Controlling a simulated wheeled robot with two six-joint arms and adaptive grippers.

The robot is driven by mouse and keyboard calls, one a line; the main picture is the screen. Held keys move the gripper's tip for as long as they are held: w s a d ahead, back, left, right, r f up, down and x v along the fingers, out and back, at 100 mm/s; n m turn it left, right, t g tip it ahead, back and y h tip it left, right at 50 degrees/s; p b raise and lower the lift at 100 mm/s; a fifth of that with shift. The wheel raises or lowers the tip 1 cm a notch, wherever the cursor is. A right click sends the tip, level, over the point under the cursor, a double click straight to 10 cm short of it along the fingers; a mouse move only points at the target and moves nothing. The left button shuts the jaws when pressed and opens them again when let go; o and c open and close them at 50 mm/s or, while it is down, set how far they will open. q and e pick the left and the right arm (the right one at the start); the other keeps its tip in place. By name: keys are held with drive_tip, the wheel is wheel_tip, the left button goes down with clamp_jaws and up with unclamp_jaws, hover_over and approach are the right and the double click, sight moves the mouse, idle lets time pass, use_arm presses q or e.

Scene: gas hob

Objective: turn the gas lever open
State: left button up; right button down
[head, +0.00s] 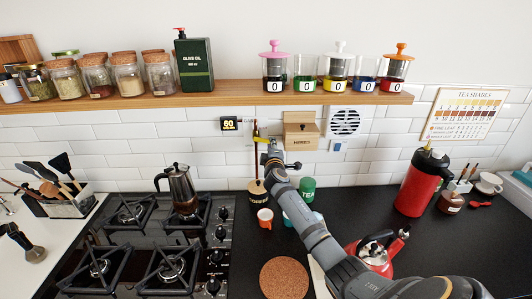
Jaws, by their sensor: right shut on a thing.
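The yellow gas lever (263,139) is at the upright pipe (256,155) in front of the white tiled wall, below the wooden shelf. It points to the right from the pipe, roughly level. My right gripper (270,150) is at the lever's right end and is shut on it. The fingertips are small here, and part of the lever is hidden by them. My right arm reaches up to it from the lower right. My left gripper is not in view.
The black hob (149,225) with a moka pot (181,188) stands left of the pipe. A cup marked coffee (258,195), an orange cup (265,218), a green tin (307,190) and a red kettle (374,255) stand near my arm. A small display (230,124) hangs left of the lever.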

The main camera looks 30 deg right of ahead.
use_arm(q)
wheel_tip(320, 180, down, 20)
drive_tip(key=b, duration=1.9)
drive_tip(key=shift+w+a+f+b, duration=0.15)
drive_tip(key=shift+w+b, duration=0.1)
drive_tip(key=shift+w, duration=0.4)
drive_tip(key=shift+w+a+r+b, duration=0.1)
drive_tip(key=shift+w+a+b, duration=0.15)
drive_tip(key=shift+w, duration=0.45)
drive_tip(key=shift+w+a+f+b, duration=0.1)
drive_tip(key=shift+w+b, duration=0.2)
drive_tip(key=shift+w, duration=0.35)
use_arm(e)
drive_tip(key=shift+w+a+f+m, duration=0.5)
drive_tip(key=shift+a+f+m, duration=0.35)
drive_tip(key=shift+m, duration=1.7)
drive_tip(key=shift+w+a+f+m, duration=0.55)
drive_tip(key=shift+a+f+m, duration=0.3)
drive_tip(key=shift+m, duration=1.75)
drive_tip(key=shift+w+a+f+m, duration=0.5)
drive_tip(key=shift+a+f+m, duration=0.35)
drive_tip(key=shift+m, duration=1.7)
drive_tip(key=shift+r, duration=0.1)
drive_tip(key=c, duration=1.3)
unclamp_jaws()
